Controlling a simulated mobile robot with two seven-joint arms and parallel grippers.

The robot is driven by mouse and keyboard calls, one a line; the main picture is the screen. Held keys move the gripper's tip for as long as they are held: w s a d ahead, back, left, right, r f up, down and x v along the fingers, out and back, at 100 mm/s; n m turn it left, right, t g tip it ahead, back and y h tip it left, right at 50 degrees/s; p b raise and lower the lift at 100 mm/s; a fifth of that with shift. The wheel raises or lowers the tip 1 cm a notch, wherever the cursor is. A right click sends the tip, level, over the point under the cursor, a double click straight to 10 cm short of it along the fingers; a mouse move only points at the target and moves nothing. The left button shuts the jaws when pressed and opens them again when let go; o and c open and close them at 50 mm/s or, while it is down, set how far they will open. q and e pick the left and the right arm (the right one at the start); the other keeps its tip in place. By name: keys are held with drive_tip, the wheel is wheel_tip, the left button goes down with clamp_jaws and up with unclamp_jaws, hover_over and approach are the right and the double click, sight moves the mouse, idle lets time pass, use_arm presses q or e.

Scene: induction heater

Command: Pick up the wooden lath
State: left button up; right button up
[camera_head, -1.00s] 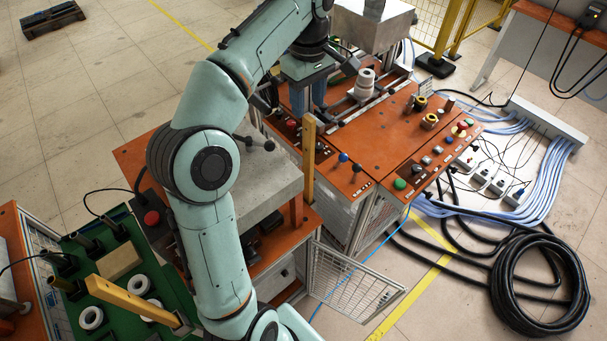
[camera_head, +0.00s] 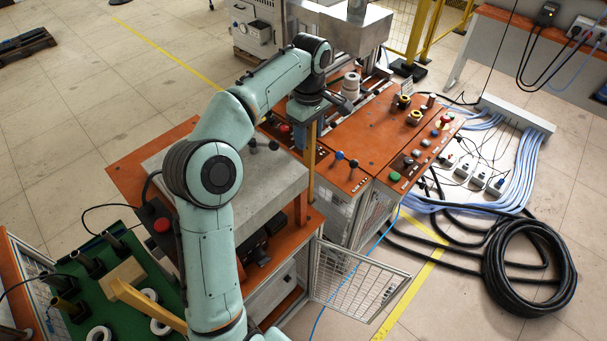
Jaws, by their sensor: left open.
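An upright yellow wooden lath (camera_head: 311,165) stands at the front left corner of the orange control table. A second wooden lath (camera_head: 148,304) lies slanted over the green tray at the lower left, its upper end by a wooden block. My left gripper (camera_head: 300,134) points down at the upper end of the upright lath, with its fingers partly hidden behind the gripper body and the lath. It is open; whether it touches the lath I cannot tell. My right gripper is not in view.
The green tray (camera_head: 88,254) holds white rings and dark cylinders. A grey metal block (camera_head: 265,205) is beside my arm. The orange table (camera_head: 352,128) carries knobs, buttons and a white stacked cylinder (camera_head: 351,85). A mesh door (camera_head: 358,277) stands open; a black cable coil (camera_head: 530,270) lies on the floor.

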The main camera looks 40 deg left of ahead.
use_arm(q)
drive_tip(key=shift+a+f, duration=0.1)
drive_tip(key=shift+f, duration=0.1)
drive_tip(key=shift+w, duration=0.3)
clamp_jaws()
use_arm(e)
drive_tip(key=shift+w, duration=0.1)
use_arm(q)
drive_tip(key=shift+r, duration=0.1)
